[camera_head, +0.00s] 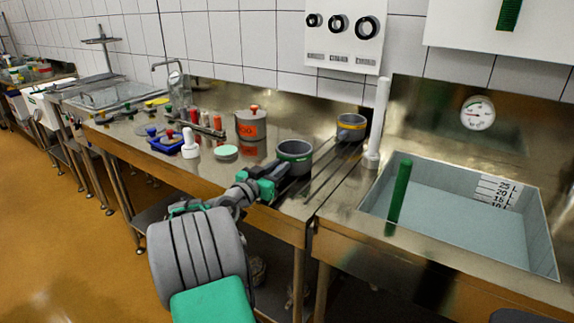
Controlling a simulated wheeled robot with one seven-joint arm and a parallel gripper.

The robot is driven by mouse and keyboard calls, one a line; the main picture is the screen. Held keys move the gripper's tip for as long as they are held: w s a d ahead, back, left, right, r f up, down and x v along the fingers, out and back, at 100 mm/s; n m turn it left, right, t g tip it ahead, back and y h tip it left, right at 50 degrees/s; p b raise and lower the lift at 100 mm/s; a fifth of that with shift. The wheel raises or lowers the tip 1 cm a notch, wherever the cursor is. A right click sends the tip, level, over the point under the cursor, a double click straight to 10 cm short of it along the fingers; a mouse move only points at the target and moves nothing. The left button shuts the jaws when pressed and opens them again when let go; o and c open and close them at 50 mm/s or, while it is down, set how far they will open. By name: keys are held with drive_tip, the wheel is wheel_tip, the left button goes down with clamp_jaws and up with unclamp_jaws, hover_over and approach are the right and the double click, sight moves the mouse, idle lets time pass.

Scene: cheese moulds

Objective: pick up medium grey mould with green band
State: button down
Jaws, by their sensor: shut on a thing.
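The grey mould with a green band (297,165) stands upright near the front edge of the steel counter, left of the sink. It is open at the top. My gripper (275,175) reaches in from the front left and is shut on the mould's near left wall. The fingertips are small here and partly hidden against the mould. I cannot tell whether the mould's base is clear of the counter.
A grey mould with a yellow band (351,127) stands behind, near the wall. A lidded steel pot with an orange label (251,125), a pale green disc (226,152) and a white bottle (190,148) stand left. A sink (455,212) lies right, beside a white upright post (377,125).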

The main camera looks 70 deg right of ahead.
drive_tip(key=shift+r, duration=0.55)
drive_tip(key=r, duration=0.3)
drive_tip(key=shift+s+a, duration=0.15)
drive_tip(key=shift+a, duration=0.05)
drive_tip(key=s+a+r, duration=0.7)
drive_tip(key=a+r, duration=0.2)
drive_tip(key=a, duration=0.2)
drive_tip(key=shift+a, duration=0.3)
